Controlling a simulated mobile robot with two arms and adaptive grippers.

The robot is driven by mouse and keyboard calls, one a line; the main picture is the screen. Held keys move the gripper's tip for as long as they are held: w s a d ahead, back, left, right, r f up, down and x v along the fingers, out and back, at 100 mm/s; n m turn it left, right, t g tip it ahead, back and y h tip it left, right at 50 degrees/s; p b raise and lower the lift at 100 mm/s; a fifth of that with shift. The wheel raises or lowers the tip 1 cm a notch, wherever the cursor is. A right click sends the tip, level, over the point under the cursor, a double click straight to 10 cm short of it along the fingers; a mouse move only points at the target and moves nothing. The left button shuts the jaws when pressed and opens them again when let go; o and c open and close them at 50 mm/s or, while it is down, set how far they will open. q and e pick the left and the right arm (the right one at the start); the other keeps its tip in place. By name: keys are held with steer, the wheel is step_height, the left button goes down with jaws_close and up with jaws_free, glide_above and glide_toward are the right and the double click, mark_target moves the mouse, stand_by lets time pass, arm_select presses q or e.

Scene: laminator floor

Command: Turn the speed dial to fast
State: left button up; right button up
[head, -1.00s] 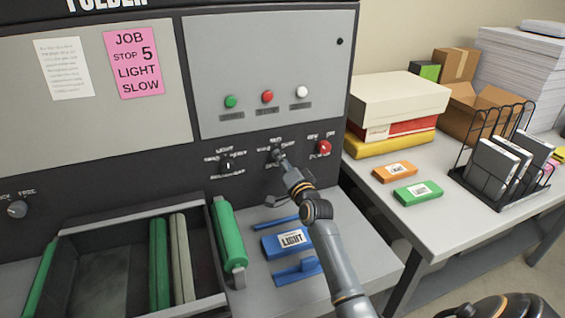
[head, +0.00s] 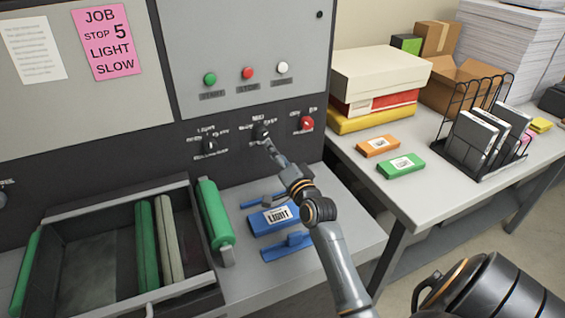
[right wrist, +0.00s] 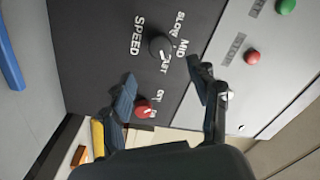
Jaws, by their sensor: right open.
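The speed dial (head: 261,131) is a small dark knob on the black panel strip, between another dark dial and the red power switch. In the right wrist view the dial (right wrist: 158,46) sits beside the printed words SPEED, SLOW and MID; the third label is hard to read. A small light mark shows on its MID side, but its exact setting is unclear. My right gripper (head: 269,146) is just in front of and below the dial. In the wrist view the gripper (right wrist: 160,72) is open and empty, its fingers apart, with the dial beyond them. My left gripper is not in view.
Green (head: 210,79), red and white buttons sit above the dial. The red power switch (head: 306,123) is close to its right. A left dial (head: 209,145) is nearby. Below are a blue LIGHT block (head: 273,220) and a green roller (head: 215,215). A side table (head: 440,192) holds boxes.

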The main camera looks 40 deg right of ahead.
steer(key=v, duration=0.3)
steer(key=shift+s+a, duration=0.1)
steer(key=shift+s, duration=0.3)
steer(key=shift+f, duration=0.1)
